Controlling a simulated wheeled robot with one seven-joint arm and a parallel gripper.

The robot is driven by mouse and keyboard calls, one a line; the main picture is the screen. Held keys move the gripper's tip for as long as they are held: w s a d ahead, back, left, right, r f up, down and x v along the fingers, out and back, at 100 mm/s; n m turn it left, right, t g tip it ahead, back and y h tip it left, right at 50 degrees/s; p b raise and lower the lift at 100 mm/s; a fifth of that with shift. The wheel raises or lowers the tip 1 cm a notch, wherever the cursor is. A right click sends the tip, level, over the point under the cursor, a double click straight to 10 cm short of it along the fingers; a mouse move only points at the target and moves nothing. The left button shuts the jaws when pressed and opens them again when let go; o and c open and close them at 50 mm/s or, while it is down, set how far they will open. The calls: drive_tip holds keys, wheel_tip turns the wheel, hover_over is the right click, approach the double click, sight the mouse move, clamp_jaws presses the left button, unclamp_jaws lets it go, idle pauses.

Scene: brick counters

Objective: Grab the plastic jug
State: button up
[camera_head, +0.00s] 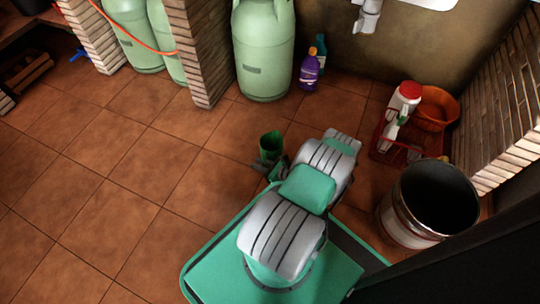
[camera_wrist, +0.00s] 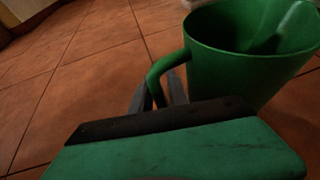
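The green plastic jug (camera_head: 270,146) stands on the tiled floor just beyond my gripper (camera_head: 265,168) in the head view. In the wrist view the jug (camera_wrist: 235,62) fills the upper right, with its open top showing and its handle pointing left towards me. The two grey fingers of my gripper (camera_wrist: 158,92) sit on either side of the lower part of the handle, with a visible gap between them. The gripper looks open around the handle. The jug's bottom is hidden behind my gripper body in the wrist view.
A metal bucket (camera_head: 427,205) and a red crate (camera_head: 385,140) with a red-capped white bottle (camera_head: 405,97) stand to the right. Green gas cylinders (camera_head: 263,55), a purple bottle (camera_head: 309,72) and a brick pillar (camera_head: 205,50) are at the back.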

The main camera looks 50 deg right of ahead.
clamp_jaws()
idle(1.2)
